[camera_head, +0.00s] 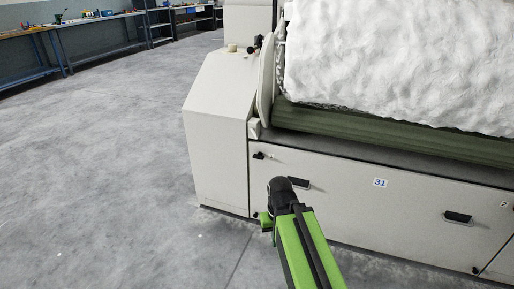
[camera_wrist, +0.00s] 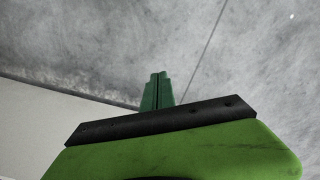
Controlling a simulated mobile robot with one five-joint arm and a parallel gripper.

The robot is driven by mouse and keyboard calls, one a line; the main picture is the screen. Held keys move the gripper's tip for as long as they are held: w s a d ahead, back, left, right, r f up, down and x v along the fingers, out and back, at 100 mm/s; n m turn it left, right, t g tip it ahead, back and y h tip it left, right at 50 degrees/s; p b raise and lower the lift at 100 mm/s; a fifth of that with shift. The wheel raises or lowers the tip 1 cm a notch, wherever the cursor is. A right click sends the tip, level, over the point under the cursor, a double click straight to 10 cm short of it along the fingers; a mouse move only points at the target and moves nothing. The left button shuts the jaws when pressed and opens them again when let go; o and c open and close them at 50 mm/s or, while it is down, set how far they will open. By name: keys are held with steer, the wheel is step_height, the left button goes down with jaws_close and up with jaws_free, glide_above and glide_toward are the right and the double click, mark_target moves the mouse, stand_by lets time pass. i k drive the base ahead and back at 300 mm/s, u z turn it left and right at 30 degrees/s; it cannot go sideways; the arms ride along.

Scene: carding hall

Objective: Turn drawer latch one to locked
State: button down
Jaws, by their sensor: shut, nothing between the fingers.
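The drawer front is a pale panel (camera_head: 350,205) low on the machine. A small black latch (camera_head: 260,155) sits at its upper left corner, with a small pale mark beside it. A small dark fitting (camera_head: 475,269) sits at the lower right. I cannot tell which one is latch one, nor read its setting. My gripper (camera_head: 265,221) is in front of the panel's lower left, apart from the upper latch and below it. In the wrist view my green fingers (camera_wrist: 158,90) are shut and empty, over the floor. My arm hides part of the panel.
Two dark recessed handles (camera_head: 299,183) (camera_head: 457,217) and a "31" plate (camera_head: 380,183) are on the panel. White fibre (camera_head: 390,65) lies above a green roller (camera_head: 390,135). A pale side housing (camera_head: 215,130) stands left. The grey floor (camera_head: 110,160) at left is clear; workbenches (camera_head: 95,22) stand beyond.

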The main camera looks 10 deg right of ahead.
mark_target(259, 156)
steer(key=k, duration=1.1)
steer(key=u, duration=0.95)
steer(key=i, duration=1.4)
steer(key=u, duration=0.45)
